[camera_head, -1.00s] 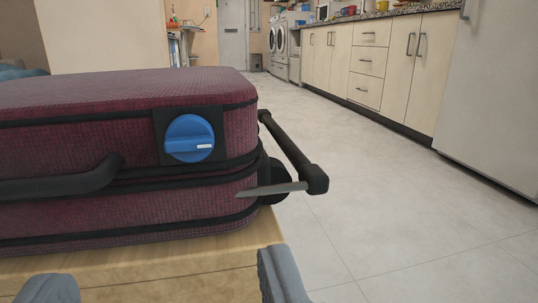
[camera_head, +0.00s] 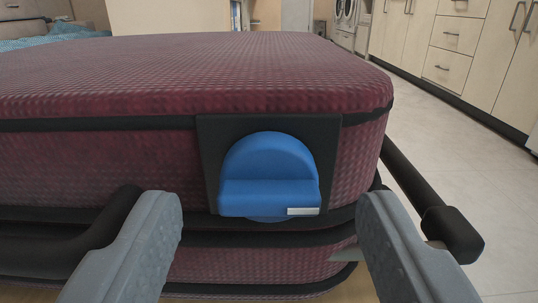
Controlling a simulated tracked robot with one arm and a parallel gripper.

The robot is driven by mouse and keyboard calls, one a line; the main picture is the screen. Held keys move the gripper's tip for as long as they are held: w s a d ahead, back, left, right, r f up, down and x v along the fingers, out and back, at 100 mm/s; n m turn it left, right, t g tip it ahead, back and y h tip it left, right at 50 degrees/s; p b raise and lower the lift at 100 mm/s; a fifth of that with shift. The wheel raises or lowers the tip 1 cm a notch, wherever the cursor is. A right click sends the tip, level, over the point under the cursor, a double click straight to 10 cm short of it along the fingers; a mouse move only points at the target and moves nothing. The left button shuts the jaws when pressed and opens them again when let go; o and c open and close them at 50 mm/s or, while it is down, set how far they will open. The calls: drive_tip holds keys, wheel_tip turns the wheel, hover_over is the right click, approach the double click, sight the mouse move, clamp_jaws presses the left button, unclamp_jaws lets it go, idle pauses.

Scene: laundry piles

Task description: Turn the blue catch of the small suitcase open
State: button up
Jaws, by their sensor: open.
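The small suitcase (camera_head: 120,92) is dark red with black trim and lies flat on a wooden surface. Its blue catch (camera_head: 268,165) is a round knob with a raised horizontal grip and a white mark at the grip's right end. It sits on a black square plate (camera_head: 212,150) on the suitcase's front side. My gripper (camera_head: 270,215) is open and empty in front of the catch. One finger is at the catch's lower left and the other at its lower right. Neither visibly touches it.
A black carry handle (camera_head: 70,240) is at the left, close by the left finger. A black pull bar (camera_head: 420,200) sticks out at the suitcase's right end. Pale cabinets (camera_head: 450,40) stand at the back right, with clear tiled floor (camera_head: 480,180) before them.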

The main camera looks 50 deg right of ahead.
drive_tip(key=shift+x, duration=0.8)
